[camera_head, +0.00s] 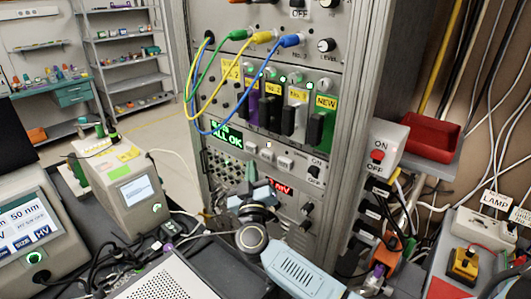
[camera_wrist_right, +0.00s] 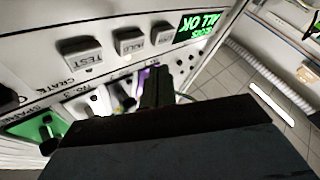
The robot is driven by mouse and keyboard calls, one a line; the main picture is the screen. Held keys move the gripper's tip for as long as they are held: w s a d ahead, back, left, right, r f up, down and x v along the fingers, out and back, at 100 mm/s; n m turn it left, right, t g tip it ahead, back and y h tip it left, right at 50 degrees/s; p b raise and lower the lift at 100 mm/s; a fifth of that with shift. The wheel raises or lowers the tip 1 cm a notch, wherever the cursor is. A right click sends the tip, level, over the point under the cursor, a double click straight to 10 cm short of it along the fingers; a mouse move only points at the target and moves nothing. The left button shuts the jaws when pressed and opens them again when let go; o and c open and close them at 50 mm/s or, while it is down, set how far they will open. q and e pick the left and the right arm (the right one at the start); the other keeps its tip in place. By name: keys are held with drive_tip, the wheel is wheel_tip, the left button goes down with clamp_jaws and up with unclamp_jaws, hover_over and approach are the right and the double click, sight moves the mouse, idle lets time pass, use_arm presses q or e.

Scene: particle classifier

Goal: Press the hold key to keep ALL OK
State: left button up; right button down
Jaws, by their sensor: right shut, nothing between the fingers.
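The rack panel (camera_head: 213,157) carries a small display (camera_head: 226,136) with green letters reading ALL OK. The display also shows inverted in the right wrist view (camera_wrist_right: 201,24). Beside it is a row of square keys (camera_head: 268,153). In the right wrist view one key reads TEST (camera_wrist_right: 80,56); the middle key (camera_wrist_right: 128,41) has a hard-to-read label, and another key (camera_wrist_right: 163,34) is nearest the display. My right gripper (camera_head: 251,176) is shut and empty, in front of the panel just below the keys. Its dark fingertips (camera_wrist_right: 157,87) appear apart from the keys; contact cannot be told. My left gripper is not in view.
Above the keys are coloured modules with black handles (camera_head: 289,120) and looping yellow, green and blue cables (camera_head: 215,75). An ON/OFF box (camera_head: 377,150) and a red tray (camera_head: 432,137) are at the right. Instruments (camera_head: 120,185) crowd the left bench.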

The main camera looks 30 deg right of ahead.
drive_tip(key=shift+s+a+p, duration=0.2)
drive_tip(key=shift+a+p, duration=0.05)
drive_tip(key=shift+a, duration=0.3)
drive_tip(key=shift+s+a+p, duration=0.2)
drive_tip(key=shift+a, duration=0.35)
